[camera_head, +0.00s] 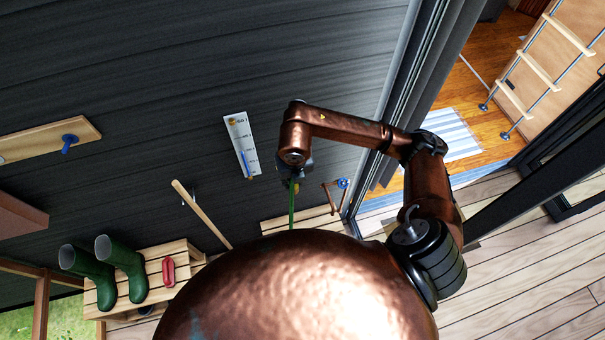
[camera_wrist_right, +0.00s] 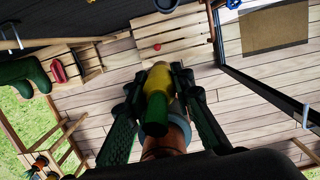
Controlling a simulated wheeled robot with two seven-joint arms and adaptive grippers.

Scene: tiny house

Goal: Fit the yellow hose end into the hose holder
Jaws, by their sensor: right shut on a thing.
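My right gripper (camera_head: 303,168) is at the end of the copper arm, in front of the dark wall. In the right wrist view its fingers (camera_wrist_right: 160,86) are shut around the yellow hose end (camera_wrist_right: 158,80). The green hose (camera_wrist_right: 155,118) runs from the yellow end toward the camera. I cannot pick out the hose holder for sure. A blue peg (camera_head: 68,141) sits on a wooden board on the wall. My left gripper is not in view.
A thermometer (camera_head: 241,145) hangs on the wall beside the gripper. Green boots (camera_head: 121,267) and a red item (camera_head: 168,271) stand on a slatted bench (camera_head: 155,257). A wooden handle (camera_head: 200,213) leans on the wall. A glass door frame (camera_head: 392,95) stands to the right.

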